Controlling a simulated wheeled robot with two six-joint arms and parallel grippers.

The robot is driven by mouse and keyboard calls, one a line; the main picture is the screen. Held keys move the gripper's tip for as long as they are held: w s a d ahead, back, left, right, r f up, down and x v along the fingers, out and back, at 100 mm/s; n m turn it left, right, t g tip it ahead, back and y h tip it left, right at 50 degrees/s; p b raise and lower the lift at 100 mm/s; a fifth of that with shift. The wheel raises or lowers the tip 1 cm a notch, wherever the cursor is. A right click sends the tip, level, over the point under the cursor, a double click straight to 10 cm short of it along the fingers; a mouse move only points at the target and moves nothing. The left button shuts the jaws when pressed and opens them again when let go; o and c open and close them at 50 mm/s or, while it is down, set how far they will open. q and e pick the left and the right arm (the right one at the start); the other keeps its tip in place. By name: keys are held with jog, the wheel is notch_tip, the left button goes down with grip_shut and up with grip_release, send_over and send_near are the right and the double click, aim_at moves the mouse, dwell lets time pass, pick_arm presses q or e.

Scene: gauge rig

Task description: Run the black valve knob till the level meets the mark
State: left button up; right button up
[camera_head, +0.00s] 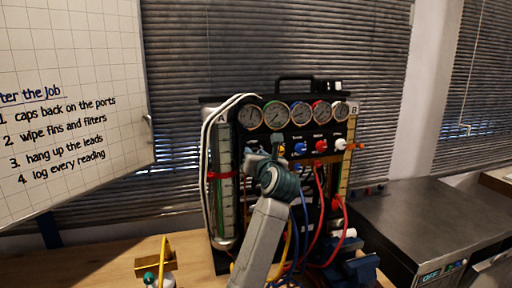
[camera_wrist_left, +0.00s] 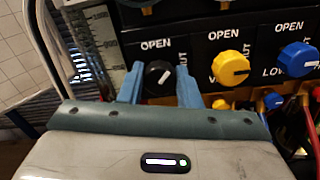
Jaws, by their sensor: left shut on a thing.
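The black valve knob (camera_wrist_left: 159,77) sits under an OPEN label in the left wrist view, its white pointer line slanting up to the right. My left gripper (camera_wrist_left: 160,85) has its two blue fingers on either side of the knob and is shut on it. In the head view my left gripper (camera_head: 262,158) reaches the rig's panel and hides the knob. A tall sight tube with a scale (camera_head: 225,195) stands at the rig's left side, with a red mark (camera_head: 219,174) across it. The liquid level is too small to tell. My right gripper is not in view.
A yellow knob (camera_wrist_left: 230,67) and a blue knob (camera_wrist_left: 297,58) sit right of the black one. Red (camera_head: 321,146) and white (camera_head: 340,144) knobs are farther right. Round gauges (camera_head: 275,114) line the top. Hoses (camera_head: 321,195) hang in front. A steel-topped unit (camera_head: 420,215) stands at right.

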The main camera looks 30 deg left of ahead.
pick_arm(q)
jog(key=shift+m+p, duration=4.9)
jog(key=shift+p, duration=1)
jog(key=shift+f, duration=0.1)
jog(key=o, duration=1)
jog(key=shift+c, duration=0.2)
jog(key=shift+w, duration=0.1)
jog(key=shift+d, duration=0.1)
jog(key=b+v, duration=0.4)
jog(key=v, duration=0.6)
jog(key=shift+s+d+b, duration=0.25)
jog(key=shift+s+b, duration=0.05)
jog(key=shift+s, duration=0.05)
